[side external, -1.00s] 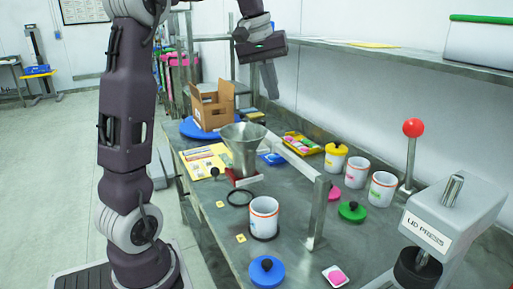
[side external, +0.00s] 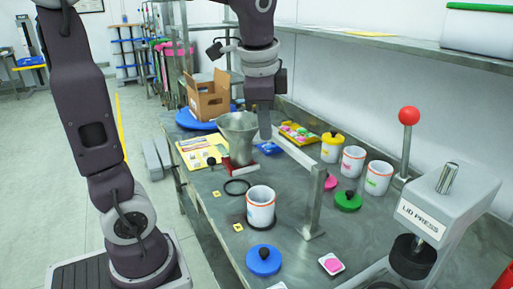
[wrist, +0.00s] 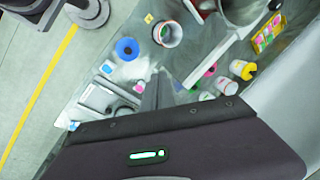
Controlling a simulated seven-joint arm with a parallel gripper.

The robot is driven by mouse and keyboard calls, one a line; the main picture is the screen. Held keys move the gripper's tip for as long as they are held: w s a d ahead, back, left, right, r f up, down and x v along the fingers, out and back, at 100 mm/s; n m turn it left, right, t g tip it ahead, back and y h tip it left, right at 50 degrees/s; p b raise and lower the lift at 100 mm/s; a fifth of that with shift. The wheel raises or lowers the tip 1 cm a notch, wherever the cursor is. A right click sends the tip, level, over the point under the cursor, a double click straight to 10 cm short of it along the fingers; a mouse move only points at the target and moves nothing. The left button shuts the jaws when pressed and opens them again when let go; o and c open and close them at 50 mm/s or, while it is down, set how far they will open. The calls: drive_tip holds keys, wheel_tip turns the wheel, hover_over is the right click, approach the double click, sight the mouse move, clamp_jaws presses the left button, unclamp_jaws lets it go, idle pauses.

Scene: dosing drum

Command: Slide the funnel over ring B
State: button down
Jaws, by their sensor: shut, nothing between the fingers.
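The grey metal funnel (side external: 238,138) stands upright on a red-and-white base on the bench; part of it shows at the top of the wrist view (wrist: 240,10). An empty black ring (side external: 237,187) lies in front of the funnel. A second dark ring (side external: 260,225) lies under a white cup with an orange rim (side external: 260,205). Small yellow tags lie beside both rings; their letters are too small to read. My gripper (side external: 265,136) is shut and empty, pointing down just right of the funnel. I cannot tell whether it touches the funnel.
A metal rail on a post (side external: 313,200) runs right of the funnel and cup. A cardboard box (side external: 208,98) stands behind. White tubs (side external: 352,160), a green lid (side external: 347,201), a blue lid (side external: 264,260) and the lid press (side external: 425,220) occupy the right and front.

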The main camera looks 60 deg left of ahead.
sight(244, 140)
drive_tip(key=w+a+f+m+g+y, duration=0.1)
drive_tip(key=w+a+f+m+g, duration=0.1)
drive_tip(key=w+a+f+m, duration=0.3)
drive_tip(key=w+a+f+m+g+y, duration=0.1)
drive_tip(key=w+a+f+m+g, duration=0.15)
drive_tip(key=w+a, duration=0.5)
drive_tip(key=s+a+f, duration=0.4)
drive_tip(key=a+f, duration=0.3)
drive_tip(key=f, duration=0.2)
drive_tip(key=shift+a+f+n, duration=0.15)
drive_tip(key=shift+a+n, duration=0.15)
drive_tip(key=shift+n, duration=0.05)
drive_tip(key=shift+t, duration=0.25)
drive_tip(key=shift+a, duration=2.55)
